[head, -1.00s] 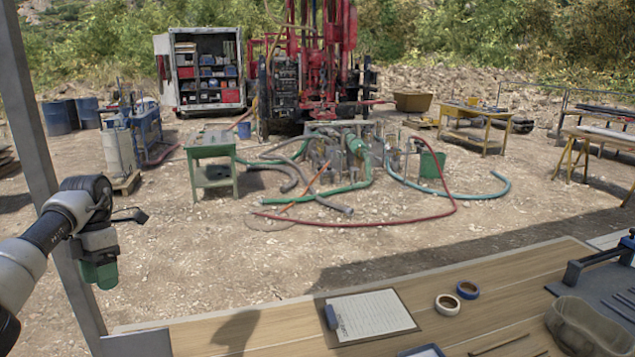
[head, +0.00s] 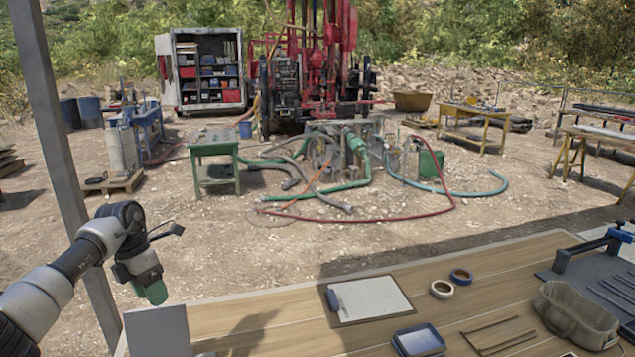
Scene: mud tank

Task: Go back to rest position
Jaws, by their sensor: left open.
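My left arm comes in from the lower left. Its gripper (head: 152,287), with a green end, points downward and stands open. It is in the air by the left end of the wooden workbench (head: 270,312), with no object seen in it. The jaws are small and partly hidden by the wrist, so the gap between them is hard to see. My right gripper is not in view.
On the workbench lie a clipboard (head: 370,299), tape rolls (head: 442,289), a blue tray (head: 420,341) and a beige basin (head: 575,315). A grey post (head: 62,150) rises behind my left arm. Hoses (head: 370,215) lie on the ground beyond.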

